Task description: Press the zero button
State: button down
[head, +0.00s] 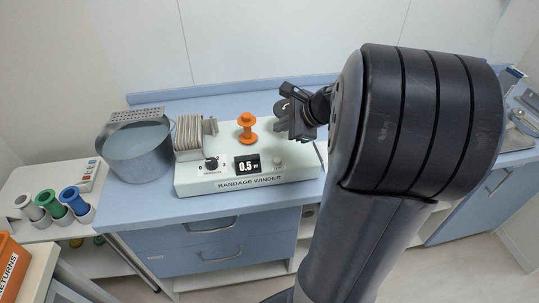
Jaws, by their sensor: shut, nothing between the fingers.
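A white bandage winder (250,184) stands on the blue counter. A black knob (211,163) is left of the display. My gripper (286,112) is shut and empty, above the right rear of the winder, higher in the picture than the button and apart from it. My gripper hides part of the winder's right rear.
An orange spool (247,127) stands upright on the winder, left of my gripper. A grey pot (139,152) stands farther left. Coloured rolls (72,200) are on a white side unit. The counter's front edge lies close before the winder.

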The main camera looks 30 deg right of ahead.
jog(key=shift+f, duration=0.1)
jog(key=b, duration=0.8)
send_over(281, 163)
notch_tip(281, 163, down, 9)
jog(key=shift+a+r, duration=0.1)
jog(key=shift+r, duration=0.1)
jog(key=shift+s, duration=0.1)
dwell(1.6)
jog(key=shift+f, duration=0.4)
jog(key=shift+f+b, duration=0.45)
jog(key=shift+b, duration=0.05)
dwell(0.4)
dwell(0.3)
jog(key=shift+r+p, duration=0.85)
jog(key=shift+r, duration=0.05)
jog(key=shift+r, duration=0.1)
